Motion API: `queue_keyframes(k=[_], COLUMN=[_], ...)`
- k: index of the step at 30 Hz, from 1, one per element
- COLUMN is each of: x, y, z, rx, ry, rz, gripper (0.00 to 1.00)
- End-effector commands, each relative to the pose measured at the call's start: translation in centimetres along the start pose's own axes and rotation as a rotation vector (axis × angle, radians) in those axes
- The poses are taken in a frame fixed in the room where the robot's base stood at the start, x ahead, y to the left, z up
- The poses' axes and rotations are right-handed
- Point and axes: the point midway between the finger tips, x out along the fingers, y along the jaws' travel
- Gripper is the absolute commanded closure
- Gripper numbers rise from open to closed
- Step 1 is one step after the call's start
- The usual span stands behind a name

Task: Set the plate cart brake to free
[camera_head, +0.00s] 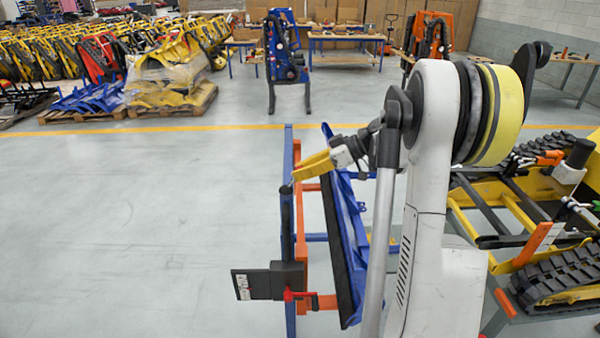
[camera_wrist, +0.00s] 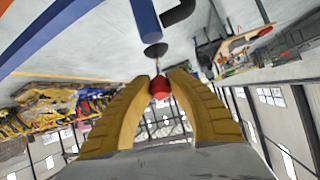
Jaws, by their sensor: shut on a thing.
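The plate cart (camera_head: 288,230) is a blue and orange frame with a blue, black-edged plate (camera_head: 350,250) standing on it. My gripper (camera_head: 296,176) is by the top of the cart's blue upright, beside a black handle end. In the wrist view, my yellow fingers (camera_wrist: 160,84) are shut on a red knob (camera_wrist: 160,88), with a black cap and a blue tube just beyond it. The knob is hidden in the head view. Lower on the cart is a dark box with a label (camera_head: 243,287) and a red lever (camera_head: 289,296). I cannot tell the brake's setting.
A yellow tracked carrier (camera_head: 500,210) stands close on the right, partly behind my arm. Pallets with blue and yellow parts (camera_head: 160,85) lie at the back left, and workbenches (camera_head: 345,40) at the back. The floor left of the cart is clear.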

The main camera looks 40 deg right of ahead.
Motion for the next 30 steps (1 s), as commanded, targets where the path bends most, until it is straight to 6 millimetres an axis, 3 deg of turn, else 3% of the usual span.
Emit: queue_keyframes(k=[1, 3, 14, 17, 30], x=[0.1, 0.1, -0.4, -1.7, -10.6], y=[-0.1, -0.1, 0.0, 0.0, 0.0], z=[0.0, 0.0, 0.0, 0.0, 0.0], rx=[-0.001, -0.001, 0.0, 0.002, 0.0], ry=[-0.001, -0.001, -0.001, -0.001, -0.001], rz=[-0.002, -0.002, 0.0, 0.001, 0.001], gripper=[0.73, 0.55, 0.55, 0.55, 0.55])
